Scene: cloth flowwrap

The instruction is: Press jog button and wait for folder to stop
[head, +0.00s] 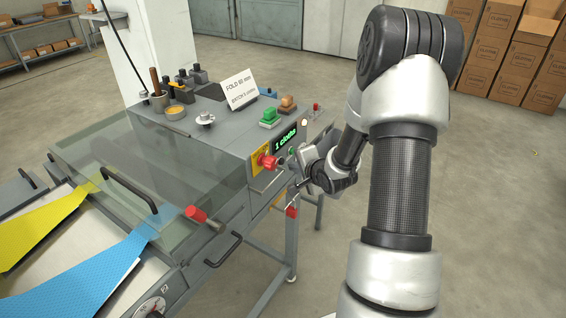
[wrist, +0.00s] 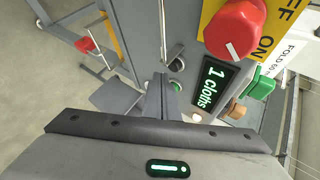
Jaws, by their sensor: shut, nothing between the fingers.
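The folder (head: 225,150) is a grey machine with a clear cover over its bed. Its front panel has a display (head: 285,137) reading "1 cloths", also in the wrist view (wrist: 212,87). A red rotary switch (wrist: 235,28) sits beside it on a yellow plate. My gripper (wrist: 160,98) is shut and empty, its fingertips close to the panel beside the display. A small green button (wrist: 176,86) shows right by the fingertips, partly hidden; I cannot tell whether they touch it. No label marks the jog button. My gripper also shows in the head view (head: 297,172).
Yellow cloth (head: 45,228) and blue cloth (head: 90,275) lie on the bed at left. A sign (head: 238,88) reading "FOLD 60 mm" and green and brown blocks (head: 278,112) stand on top. Cartons (head: 500,50) are stacked far right. Floor right of the machine is clear.

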